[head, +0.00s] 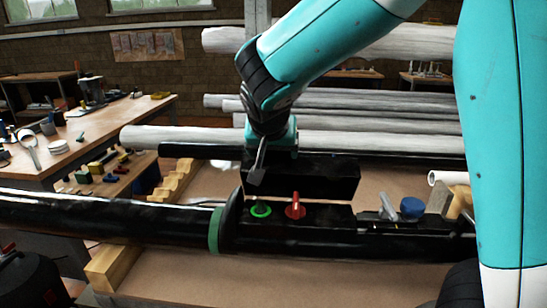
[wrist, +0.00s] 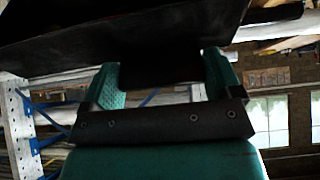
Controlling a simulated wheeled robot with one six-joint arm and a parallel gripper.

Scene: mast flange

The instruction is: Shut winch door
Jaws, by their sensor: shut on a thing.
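The winch door (head: 312,180) is a long black panel. It stands raised above the black mast (head: 140,222), over an opening with a green ring (head: 261,211) and a red knob (head: 295,207). My gripper (head: 280,146) is at the door's upper left part. In the wrist view, my gripper (wrist: 160,75) has its two teal fingers on either side of a black block, shut on it. The block joins the dark door panel (wrist: 120,25) that fills the top of that view. The exact grip on the door is hidden in the head view.
A blue round part (head: 412,207) and metal fittings lie on the mast to the right. Wooden blocks (head: 112,268) support the mast at left. White tubes (head: 370,142) are racked behind. A workbench with tools (head: 110,125) stands at left.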

